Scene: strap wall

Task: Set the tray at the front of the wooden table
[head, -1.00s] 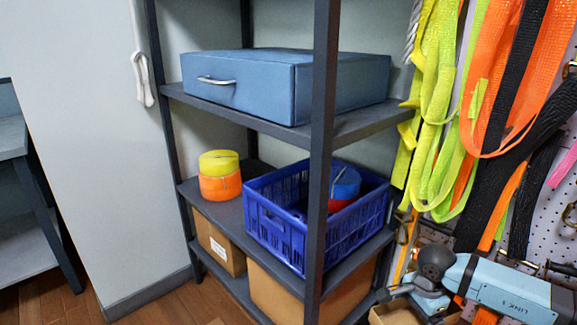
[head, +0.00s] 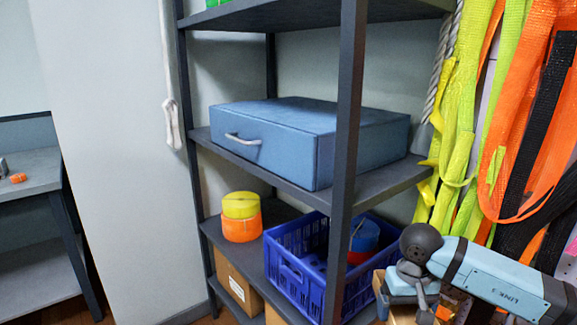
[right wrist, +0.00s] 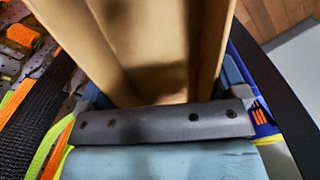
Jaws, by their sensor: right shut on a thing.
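The tan tray (right wrist: 140,45) fills the upper middle of the right wrist view, its raised sides running away from the gripper. A small tan part of the tray (head: 402,314) shows at the bottom of the head view, beside the blue crate. My right gripper (right wrist: 160,110) is shut on the tray's near edge. In the head view the right gripper (head: 393,290) is low at right, in front of the strap wall, with most of the tray cut off below. My left gripper is not in view. No wooden table shows.
A dark metal shelf (head: 348,130) stands in the middle with a blue case (head: 300,135), yellow and orange strap rolls (head: 241,217) and a blue crate (head: 297,278). Straps (head: 520,130) hang at right. A grey bench (head: 25,175) is at far left.

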